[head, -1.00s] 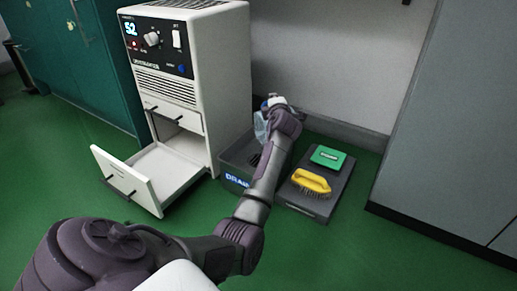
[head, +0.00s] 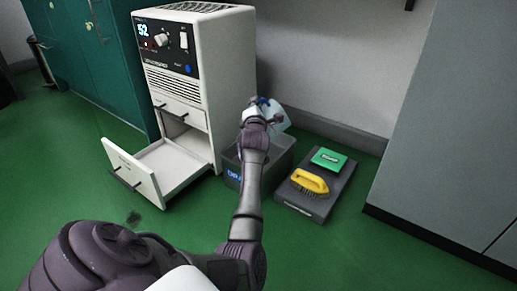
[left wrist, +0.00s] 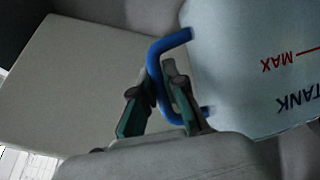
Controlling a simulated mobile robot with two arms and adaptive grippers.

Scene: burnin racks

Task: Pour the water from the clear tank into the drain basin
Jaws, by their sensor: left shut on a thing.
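The clear tank (head: 274,115) is above the drain basin in the head view, tilted and partly hidden by my left arm. In the left wrist view the tank (left wrist: 250,60) fills the right side, its "TANK" and "MAX" lettering upside down. My left gripper (left wrist: 165,85) is shut on the tank's blue handle (left wrist: 168,45); it also shows in the head view (head: 258,108). The dark drain basin (head: 283,160) stands on the floor beside the white machine, its label and opening partly covered by my arm. I cannot see any water stream. My right gripper is not in view.
The white machine (head: 225,80) stands left of the basin with its lower drawer (head: 135,178) pulled out. A dark platform (head: 318,202) to the right carries a yellow brush (head: 309,181) and a green box (head: 328,158). Green floor in front is clear.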

